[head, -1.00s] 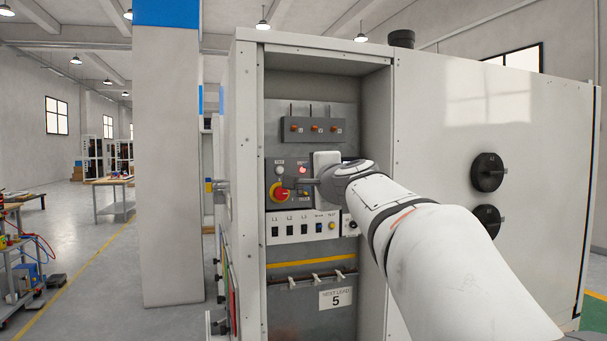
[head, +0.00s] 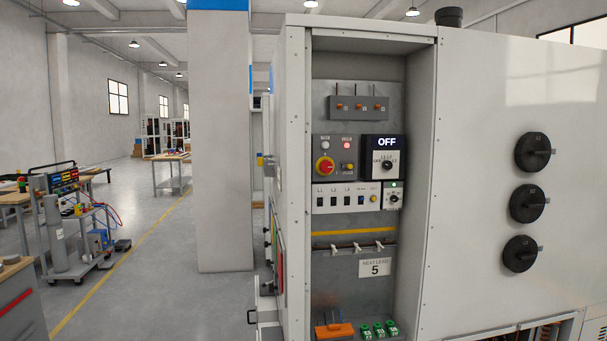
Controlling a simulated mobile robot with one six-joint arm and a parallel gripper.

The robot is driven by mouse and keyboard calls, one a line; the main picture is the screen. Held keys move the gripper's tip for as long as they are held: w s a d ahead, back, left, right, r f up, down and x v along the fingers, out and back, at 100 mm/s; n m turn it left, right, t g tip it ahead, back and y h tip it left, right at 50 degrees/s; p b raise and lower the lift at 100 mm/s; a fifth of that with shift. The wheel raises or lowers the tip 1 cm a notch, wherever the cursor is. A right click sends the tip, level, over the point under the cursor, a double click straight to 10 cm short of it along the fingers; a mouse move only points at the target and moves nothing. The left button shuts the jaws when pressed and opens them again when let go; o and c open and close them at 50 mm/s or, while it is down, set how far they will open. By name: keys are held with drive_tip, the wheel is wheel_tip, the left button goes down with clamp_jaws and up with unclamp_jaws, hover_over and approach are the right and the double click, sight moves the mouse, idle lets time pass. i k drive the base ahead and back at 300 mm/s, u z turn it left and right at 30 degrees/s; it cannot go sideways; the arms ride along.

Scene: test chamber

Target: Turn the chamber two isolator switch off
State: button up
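Each has a grip that sticks out toward the right. Markings on them are too small to read, so I cannot tell which is the chamber two isolator. My gripper is not in view.
The grey cabinet (head: 295,150) fills the centre and right. A pillar (head: 221,150) and trolley (head: 85,225) stand left. Floor between them is free.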

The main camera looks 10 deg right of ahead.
sight(325, 166)
drive_tip(key=u, duration=0.4)
drive_tip(key=k, duration=0.3)
drive_tip(key=u, duration=2.15)
drive_tip(key=k, duration=1.65)
drive_tip(key=z, duration=1.9)
drive_tip(key=i, duration=1.65)
drive_tip(key=z, duration=0.1)
